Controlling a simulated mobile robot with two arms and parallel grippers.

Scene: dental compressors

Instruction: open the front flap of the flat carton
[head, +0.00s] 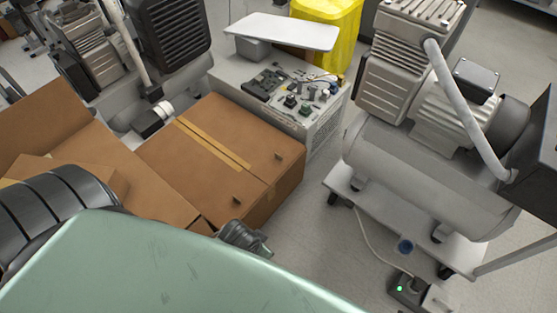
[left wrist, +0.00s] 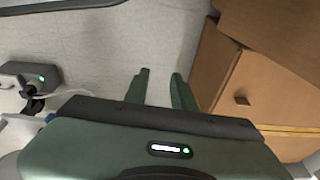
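The flat carton (head: 215,145) is brown and lies closed in the middle of the head view, with tan tape across its top and two small dark tabs near its front edge. In the left wrist view the carton (left wrist: 265,90) fills the right side, and one dark tab (left wrist: 241,100) shows. My left gripper (left wrist: 158,74) is open, its two green fingers apart with only floor between them. They are left of the carton in that view, apart from the tab. In the head view my green arm cover hides most of this gripper. My right gripper is not in view.
An open brown carton (head: 80,165) lies left of the flat one. A grey box with small parts (head: 295,95) stands behind it. A compressor on a wheeled frame (head: 420,190) stands at the right, with a green-lit pedal (head: 405,290) on the floor. Bare floor (head: 315,215) lies between.

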